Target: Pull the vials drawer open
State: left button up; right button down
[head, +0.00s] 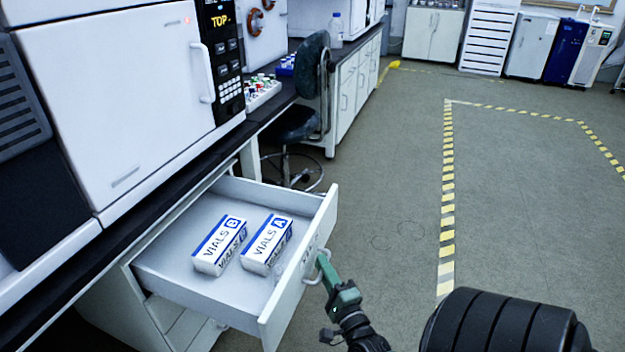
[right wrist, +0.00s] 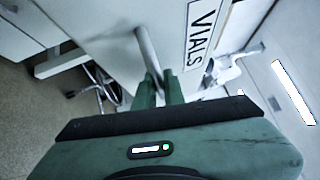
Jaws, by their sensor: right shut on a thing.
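The vials drawer (head: 185,267) is pulled out from under the bench, its inside showing. Two white and blue boxes lie in it, VIALS B (head: 220,245) and VIALS A (head: 267,244). My right gripper (head: 322,262) is at the drawer's front, shut on its handle (head: 324,268). In the right wrist view the green fingers (right wrist: 160,92) close on the grey bar handle (right wrist: 147,50), beside the VIALS label (right wrist: 203,30). My left gripper is not in view.
A white instrument (head: 120,90) stands on the dark bench above the drawer. A dark stool (head: 290,125) stands beyond the drawer. The floor to the right is open, with yellow-black tape (head: 447,190).

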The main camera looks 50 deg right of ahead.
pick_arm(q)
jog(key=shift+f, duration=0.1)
pick_arm(e)
jog(key=shift+s+f, duration=0.1)
jog(key=shift+s, duration=0.05)
jog(key=c, duration=1.8)
grip_release()
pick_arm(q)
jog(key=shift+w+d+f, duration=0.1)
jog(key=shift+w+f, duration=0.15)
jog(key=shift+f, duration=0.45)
pick_arm(e)
jog(key=v, duration=0.7)
jog(key=shift+s+a, duration=0.15)
jog(key=shift+s, duration=0.2)
